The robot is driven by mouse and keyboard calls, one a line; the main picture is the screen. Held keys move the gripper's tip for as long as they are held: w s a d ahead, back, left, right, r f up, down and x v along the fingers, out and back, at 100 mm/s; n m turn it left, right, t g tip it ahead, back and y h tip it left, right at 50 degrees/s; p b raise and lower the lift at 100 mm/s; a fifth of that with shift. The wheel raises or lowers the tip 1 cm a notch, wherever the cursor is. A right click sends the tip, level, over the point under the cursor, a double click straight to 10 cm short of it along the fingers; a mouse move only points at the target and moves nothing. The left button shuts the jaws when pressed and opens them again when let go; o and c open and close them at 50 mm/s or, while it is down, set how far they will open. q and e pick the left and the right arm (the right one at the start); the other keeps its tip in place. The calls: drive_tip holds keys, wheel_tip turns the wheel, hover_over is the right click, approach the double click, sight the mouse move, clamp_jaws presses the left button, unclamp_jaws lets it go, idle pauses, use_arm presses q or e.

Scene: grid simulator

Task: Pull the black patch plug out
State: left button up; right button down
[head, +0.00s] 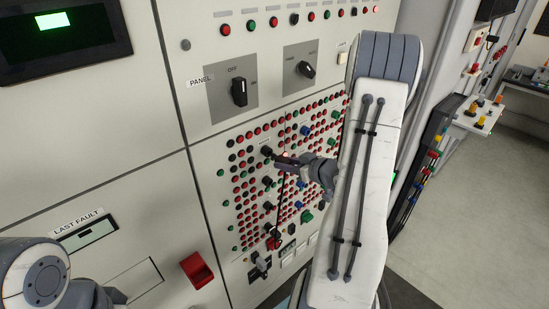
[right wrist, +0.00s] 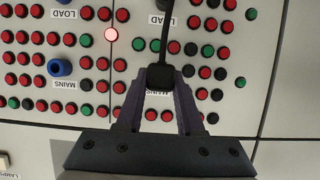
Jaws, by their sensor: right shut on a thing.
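The black patch plug (right wrist: 160,78) is between the fingertips of my right gripper (right wrist: 158,88), which is shut on it in the right wrist view. A black cable (right wrist: 165,35) runs from the plug. In the head view my right gripper (head: 282,161) is at the upper part of the button field, and the cable (head: 279,205) hangs down from it towards a red piece (head: 273,241) low on the panel. The fingers largely hide the plug there. I cannot tell whether its tip sits in a socket. My left gripper is out of view.
The panel (head: 180,205) carries rows of red, green and black buttons, with blue knobs (right wrist: 59,67) among them. Two rotary switches (head: 239,92) are above. A red block (head: 196,270) sticks out at lower left. Open floor (head: 475,200) lies right.

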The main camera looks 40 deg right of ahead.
sight(286, 161)
drive_tip(key=shift+s+d+r+p, duration=0.1)
drive_tip(key=shift+s+r+p, duration=0.45)
drive_tip(key=shift+s, duration=0.05)
drive_tip(key=shift+p+v, duration=0.55)
drive_tip(key=shift+v, duration=0.45)
